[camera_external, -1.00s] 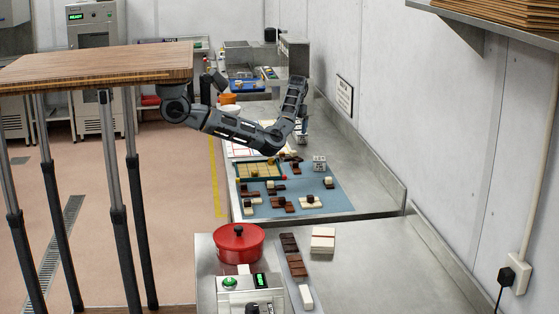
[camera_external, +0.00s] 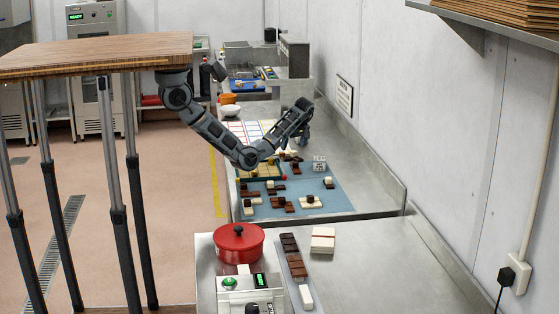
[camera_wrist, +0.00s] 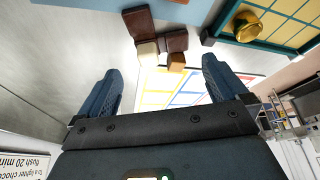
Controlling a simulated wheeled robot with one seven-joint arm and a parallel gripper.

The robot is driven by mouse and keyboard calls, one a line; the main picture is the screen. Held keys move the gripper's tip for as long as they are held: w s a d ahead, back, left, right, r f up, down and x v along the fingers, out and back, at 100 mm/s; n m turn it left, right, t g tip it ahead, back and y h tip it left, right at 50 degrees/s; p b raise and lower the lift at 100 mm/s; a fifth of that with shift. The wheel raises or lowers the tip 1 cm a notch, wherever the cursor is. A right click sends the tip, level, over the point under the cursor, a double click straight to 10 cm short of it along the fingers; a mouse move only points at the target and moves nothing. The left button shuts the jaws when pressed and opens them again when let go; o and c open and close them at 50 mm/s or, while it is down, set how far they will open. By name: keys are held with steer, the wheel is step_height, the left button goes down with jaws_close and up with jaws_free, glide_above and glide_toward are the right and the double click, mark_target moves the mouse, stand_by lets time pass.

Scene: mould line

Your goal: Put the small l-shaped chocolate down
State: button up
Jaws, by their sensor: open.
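Dark brown chocolate pieces (camera_wrist: 172,39) lie on the steel counter ahead of my fingers in the wrist view, with a cream cube (camera_wrist: 148,49) and a lighter brown cube (camera_wrist: 177,61) against them. I cannot tell for certain which piece is the small L-shaped chocolate. My gripper (camera_wrist: 161,66) is open, its two fingers wide apart with nothing held between them. In the external view my gripper (camera_external: 304,132) is above the counter, behind the blue mat (camera_external: 330,198); the arm partly hides the pieces there.
A green-edged tray (camera_wrist: 222,28) with a gold piece (camera_wrist: 247,25) stands close by. A sheet with coloured grids (camera_wrist: 185,88) lies on the counter. Several chocolates rest on the blue mat. A red pot (camera_external: 240,245) stands on the nearer counter; the wall is at the right.

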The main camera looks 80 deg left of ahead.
mark_target(289, 157)
steer(key=shift+d+p+x, duration=0.2)
steer(key=shift+p+x, duration=0.35)
steer(key=shift+x, duration=2.45)
steer(key=shift+s, duration=0.15)
steer(key=c, duration=1.2)
steer(key=shift+r, duration=0.1)
steer(key=shift+r, duration=0.55)
steer(key=v, duration=0.3)
steer(key=shift+s+r, duration=0.15)
steer(key=shift+r, duration=0.25)
steer(key=s+d+r+p, duration=0.2)
steer(key=d+r+p, duration=0.2)
steer(key=d, duration=0.6)
steer(key=shift+v, duration=1.1)
